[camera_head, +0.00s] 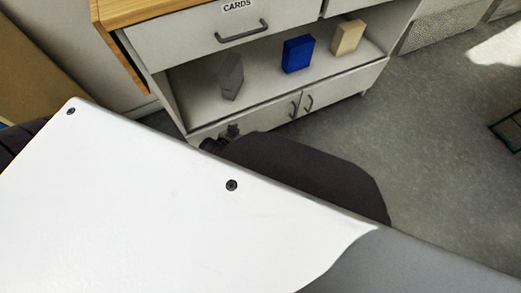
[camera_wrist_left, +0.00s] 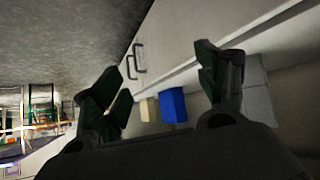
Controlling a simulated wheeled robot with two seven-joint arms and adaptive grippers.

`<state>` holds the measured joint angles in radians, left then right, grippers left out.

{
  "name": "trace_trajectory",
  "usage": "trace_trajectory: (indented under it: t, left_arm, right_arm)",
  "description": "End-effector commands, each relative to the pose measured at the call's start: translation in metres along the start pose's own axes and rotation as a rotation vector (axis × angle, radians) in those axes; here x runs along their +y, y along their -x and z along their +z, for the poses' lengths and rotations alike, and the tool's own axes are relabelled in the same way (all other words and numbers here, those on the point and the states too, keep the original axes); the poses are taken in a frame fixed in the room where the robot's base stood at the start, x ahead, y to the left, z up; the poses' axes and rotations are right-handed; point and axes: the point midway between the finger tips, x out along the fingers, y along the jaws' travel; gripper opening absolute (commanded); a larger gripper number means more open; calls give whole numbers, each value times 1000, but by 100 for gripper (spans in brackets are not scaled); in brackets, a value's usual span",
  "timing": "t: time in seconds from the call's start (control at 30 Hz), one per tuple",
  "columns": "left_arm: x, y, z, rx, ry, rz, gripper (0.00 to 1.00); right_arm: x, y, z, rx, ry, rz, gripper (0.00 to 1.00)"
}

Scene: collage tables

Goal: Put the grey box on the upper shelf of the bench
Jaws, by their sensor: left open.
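The grey box (camera_head: 231,76) stands upright at the left end of the bench's open shelf (camera_head: 262,88), under a drawer marked CARDS. In the left wrist view, a grey block that looks like this box (camera_wrist_left: 258,92) is partly hidden behind the right-hand finger. My left gripper (camera_head: 226,136) shows small and dark in front of the lower cabinet doors, below the shelf and apart from the box. In the left wrist view its fingers (camera_wrist_left: 162,92) are spread with nothing held between them. My right gripper is not in view.
A blue box (camera_head: 298,54) and a beige box (camera_head: 348,37) stand to the right on the same shelf. The drawer front (camera_head: 225,35) overhangs the shelf. Cabinet doors (camera_head: 330,96) with handles lie below.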

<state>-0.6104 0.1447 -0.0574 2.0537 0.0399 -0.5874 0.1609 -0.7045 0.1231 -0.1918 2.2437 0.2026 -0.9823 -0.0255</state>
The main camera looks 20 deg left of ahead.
Motion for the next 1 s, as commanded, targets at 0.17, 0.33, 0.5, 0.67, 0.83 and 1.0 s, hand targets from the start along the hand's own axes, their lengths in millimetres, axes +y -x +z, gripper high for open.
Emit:
trace_trajectory:
  t: [0.17, 0.33, 0.5, 0.67, 0.83, 1.0]
  left_arm:
    - [52, 27, 25, -145, -21, 99, 73]
    - [93, 55, 44, -259, -48, 192, 73]
    - [113, 71, 53, -317, -65, 246, 73]
    - [117, 74, 54, -326, -69, 256, 73]
    - [116, 74, 54, -325, -69, 255, 73]
    - [116, 74, 54, -325, -68, 254, 73]
  right_arm:
    - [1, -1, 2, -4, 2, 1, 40]
    - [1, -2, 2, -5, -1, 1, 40]
    - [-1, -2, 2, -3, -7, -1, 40]
    - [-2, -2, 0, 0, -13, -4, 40]
    - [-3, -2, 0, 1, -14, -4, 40]
    - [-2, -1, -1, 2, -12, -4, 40]
